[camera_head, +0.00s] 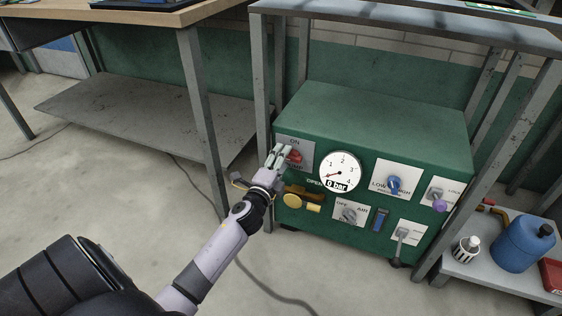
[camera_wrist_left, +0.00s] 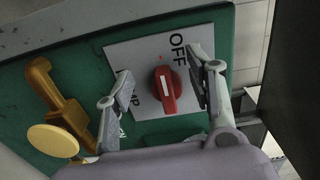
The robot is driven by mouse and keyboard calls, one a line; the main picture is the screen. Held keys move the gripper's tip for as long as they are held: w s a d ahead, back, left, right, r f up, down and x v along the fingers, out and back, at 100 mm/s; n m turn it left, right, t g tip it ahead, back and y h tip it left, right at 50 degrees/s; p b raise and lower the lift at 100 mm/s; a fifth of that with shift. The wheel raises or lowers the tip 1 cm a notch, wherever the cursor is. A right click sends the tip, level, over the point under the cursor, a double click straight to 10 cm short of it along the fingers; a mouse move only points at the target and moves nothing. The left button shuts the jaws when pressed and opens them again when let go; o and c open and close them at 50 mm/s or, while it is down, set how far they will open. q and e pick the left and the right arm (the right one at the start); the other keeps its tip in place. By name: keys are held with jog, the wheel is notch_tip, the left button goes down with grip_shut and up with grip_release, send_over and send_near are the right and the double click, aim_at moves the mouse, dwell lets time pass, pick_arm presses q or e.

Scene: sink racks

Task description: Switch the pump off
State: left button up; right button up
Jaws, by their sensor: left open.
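The red pump knob (camera_wrist_left: 166,90) sits on a pale plate (camera_wrist_left: 143,55) marked "OFF" and "PUMP" in the left wrist view. A white line runs along the knob; I cannot tell which end is its pointer. My left gripper (camera_head: 279,150) is at this plate, open. In the wrist view its fingers stand on either side of the knob, with visible gaps; contact is not clear. My right gripper is not in view.
A yellow-handled valve (camera_head: 301,200) sits just below the knob plate. A gauge (camera_head: 341,171) reads 0 bar. A blue knob (camera_head: 393,185), a purple-tipped lever (camera_head: 439,205) and a grey lever (camera_head: 400,240) are farther right. Metal bench legs (camera_head: 261,75) frame the unit.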

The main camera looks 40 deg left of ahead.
pick_arm(q)
jog(key=v, duration=1.2)
dwell(0.3)
